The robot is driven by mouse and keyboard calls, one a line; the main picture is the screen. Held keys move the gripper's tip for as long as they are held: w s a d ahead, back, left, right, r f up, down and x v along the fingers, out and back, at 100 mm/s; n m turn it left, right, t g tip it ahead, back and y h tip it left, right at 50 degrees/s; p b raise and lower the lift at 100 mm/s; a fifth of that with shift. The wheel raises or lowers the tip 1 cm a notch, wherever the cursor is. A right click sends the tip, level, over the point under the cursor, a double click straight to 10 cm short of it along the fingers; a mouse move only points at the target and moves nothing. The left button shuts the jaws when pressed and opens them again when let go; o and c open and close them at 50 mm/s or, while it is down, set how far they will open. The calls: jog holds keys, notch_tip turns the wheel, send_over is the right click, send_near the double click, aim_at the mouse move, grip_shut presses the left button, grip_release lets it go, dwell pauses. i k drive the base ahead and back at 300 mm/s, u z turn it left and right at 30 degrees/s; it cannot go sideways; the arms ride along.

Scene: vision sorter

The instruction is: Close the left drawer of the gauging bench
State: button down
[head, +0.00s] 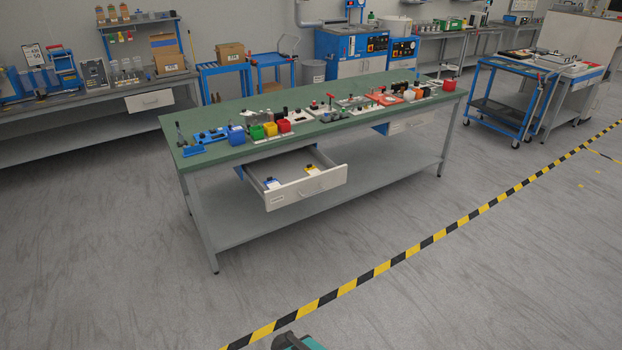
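The gauging bench (330,138) has a green top and grey legs and stands in the middle of the head view. Its left drawer (306,189) is pulled far out at the front, with a pale front panel and handle. Inside it lie a blue-and-white item (271,183) and a yellow-and-white item (311,171). A second drawer (407,122) under the right half of the top looks shut. A small teal and dark part at the bottom edge seems to be mine. My gripper's fingers are not in view.
A yellow-and-black floor stripe (412,249) runs diagonally between me and the bench. The grey floor (130,260) around it is clear. Small bins and gauges crowd the bench top. A blue cart (509,98) stands at the right.

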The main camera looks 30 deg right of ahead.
aim_at(286, 167)
jog(key=u, duration=0.15)
jog(key=i, duration=1)
jog(key=u, duration=0.1)
jog(key=k, duration=0.9)
jog(key=z, duration=0.2)
jog(key=i, duration=0.25)
jog(key=u, duration=0.1)
